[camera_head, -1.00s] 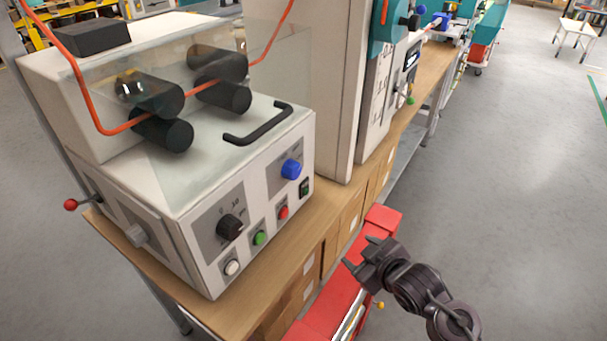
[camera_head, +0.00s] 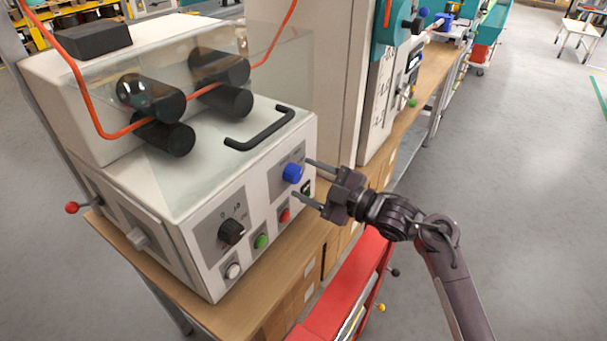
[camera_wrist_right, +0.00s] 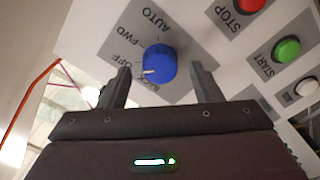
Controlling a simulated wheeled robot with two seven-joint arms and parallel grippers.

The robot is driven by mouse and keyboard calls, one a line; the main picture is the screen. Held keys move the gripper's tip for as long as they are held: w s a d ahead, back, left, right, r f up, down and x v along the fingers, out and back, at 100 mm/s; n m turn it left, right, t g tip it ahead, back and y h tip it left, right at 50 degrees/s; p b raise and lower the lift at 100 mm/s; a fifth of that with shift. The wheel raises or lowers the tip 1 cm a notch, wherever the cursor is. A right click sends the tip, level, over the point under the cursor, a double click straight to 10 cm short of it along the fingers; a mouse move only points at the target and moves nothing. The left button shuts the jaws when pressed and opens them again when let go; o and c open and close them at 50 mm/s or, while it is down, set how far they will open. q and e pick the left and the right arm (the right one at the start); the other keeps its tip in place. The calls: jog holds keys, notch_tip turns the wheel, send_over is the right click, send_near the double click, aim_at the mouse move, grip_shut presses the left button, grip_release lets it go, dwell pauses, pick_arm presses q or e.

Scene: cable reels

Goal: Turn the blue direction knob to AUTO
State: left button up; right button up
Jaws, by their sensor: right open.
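The blue direction knob (camera_head: 293,173) is on the front panel of the white machine (camera_head: 150,190). In the right wrist view the knob (camera_wrist_right: 160,62) sits on a grey plate lettered AUTO, FWD, OFF and BACK. Its white mark is at its lower left, on the OFF and BACK side, away from AUTO; which of the two it points at is hard to tell. My right gripper (camera_head: 303,179) is open, with its two fingers pointing at the panel on either side of the knob. No contact is visible. My left gripper is not in view.
A black knob (camera_head: 231,232) and green (camera_head: 261,241), red (camera_head: 285,215) and white (camera_head: 233,271) buttons are on the same panel. A black handle (camera_head: 262,128) and rollers are above. A red cart (camera_head: 345,290) stands below the wooden bench. Open floor lies to the right.

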jog(key=shift+x, duration=0.9)
jog(key=c, duration=1)
